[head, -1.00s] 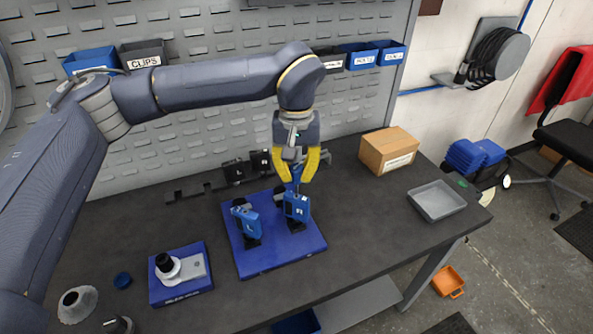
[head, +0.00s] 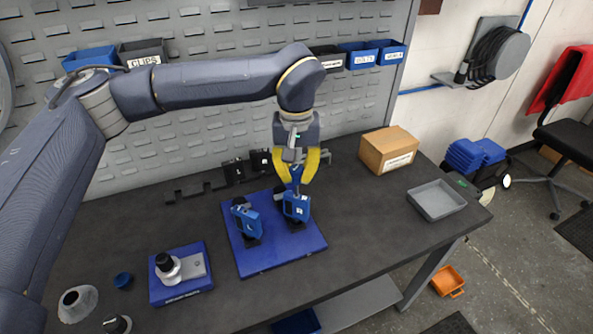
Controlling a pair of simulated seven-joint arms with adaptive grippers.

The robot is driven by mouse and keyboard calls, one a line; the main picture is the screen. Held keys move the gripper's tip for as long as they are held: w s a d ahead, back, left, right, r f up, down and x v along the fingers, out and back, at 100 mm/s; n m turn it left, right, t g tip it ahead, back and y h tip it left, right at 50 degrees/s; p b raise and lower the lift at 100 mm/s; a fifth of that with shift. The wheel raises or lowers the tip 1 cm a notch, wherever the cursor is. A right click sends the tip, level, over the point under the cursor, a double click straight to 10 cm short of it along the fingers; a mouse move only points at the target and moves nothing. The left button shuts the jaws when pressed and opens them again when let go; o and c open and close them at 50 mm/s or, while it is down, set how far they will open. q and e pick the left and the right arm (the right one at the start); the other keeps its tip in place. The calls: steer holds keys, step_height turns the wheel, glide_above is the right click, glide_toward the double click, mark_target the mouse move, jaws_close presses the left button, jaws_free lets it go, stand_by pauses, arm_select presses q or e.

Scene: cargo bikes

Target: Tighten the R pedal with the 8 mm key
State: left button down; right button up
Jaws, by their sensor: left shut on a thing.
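My left gripper (head: 296,172) points down with its yellow fingers shut on a blue key (head: 296,176), whose size mark I cannot read. It is directly above and behind the R pedal (head: 297,206), a blue block on a dark stand at the right of the blue base plate (head: 277,259). The key's lower end is hidden behind the pedal, so I cannot tell whether it is seated. The other blue pedal (head: 246,221) stands to the left on the same plate. My right gripper is not in view.
Behind the plate is a dark rack (head: 205,187) with black labelled blocks (head: 260,160). A cardboard box (head: 389,150) and grey tray (head: 436,200) stand to the right. A blue fixture (head: 181,288) with a grey part is at front left. The bench's front middle is clear.

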arm_select(q)
steer(key=shift+f, duration=0.25)
stand_by(0.6)
steer(key=c, duration=1.8)
jaws_free()
steer(key=shift+c, duration=0.2)
jaws_close()
steer(key=m, duration=0.6)
steer(key=shift+f+m, duration=0.1)
steer(key=shift+m, duration=0.2)
steer(key=shift+r, duration=0.5)
